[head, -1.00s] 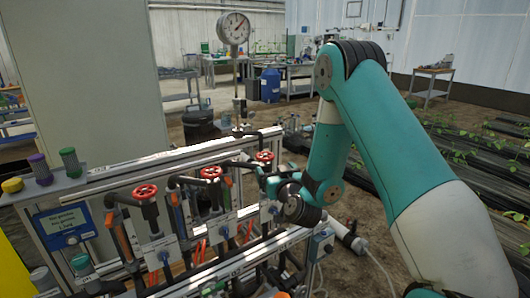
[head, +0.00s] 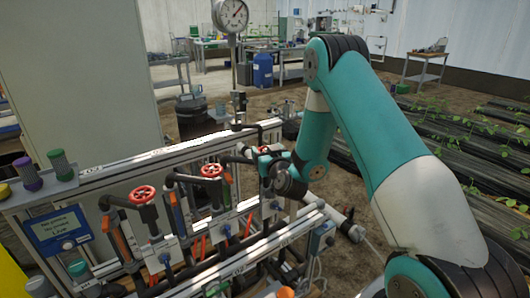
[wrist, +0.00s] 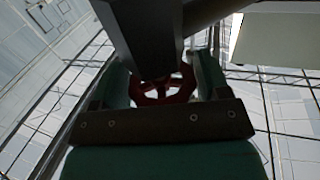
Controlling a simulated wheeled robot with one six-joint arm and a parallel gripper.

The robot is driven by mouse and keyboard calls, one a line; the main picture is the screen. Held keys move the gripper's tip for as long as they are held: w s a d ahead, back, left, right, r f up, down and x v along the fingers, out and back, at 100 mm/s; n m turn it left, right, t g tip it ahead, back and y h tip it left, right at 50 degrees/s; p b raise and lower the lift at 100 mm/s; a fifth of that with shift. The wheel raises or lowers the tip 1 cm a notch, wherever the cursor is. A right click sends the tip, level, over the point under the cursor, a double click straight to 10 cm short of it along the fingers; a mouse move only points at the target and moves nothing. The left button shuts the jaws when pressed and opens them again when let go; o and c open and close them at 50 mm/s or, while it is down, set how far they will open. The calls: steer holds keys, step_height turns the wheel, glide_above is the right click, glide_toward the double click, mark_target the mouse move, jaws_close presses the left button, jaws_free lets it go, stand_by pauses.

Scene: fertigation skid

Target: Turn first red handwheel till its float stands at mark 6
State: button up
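Three red handwheels stand in a row on the skid. The leftmost one (head: 143,195) and the middle one (head: 211,171) are clear of my arm. The third is mostly hidden behind my gripper (head: 262,160), with only a bit of red showing. In the wrist view, a red handwheel (wrist: 165,92) lies between the two teal fingers of my gripper (wrist: 165,80). A dark post in front and the dark crossbar cover parts of it. I cannot tell whether the fingers press on the rim. Upright tubes stand beside the wheels, but floats and marks are too small to read.
A round gauge (head: 230,15) stands on a post behind the skid. Capped green and purple cylinders (head: 61,163) and a blue label panel (head: 60,230) are at the left end. Dark pipes run between the wheels. Plant beds (head: 470,150) lie to the right.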

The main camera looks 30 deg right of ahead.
steer(key=c, duration=0.5)
steer(key=shift+o, duration=0.3)
steer(key=shift+f+b, duration=0.25)
steer(key=shift+b, duration=0.85)
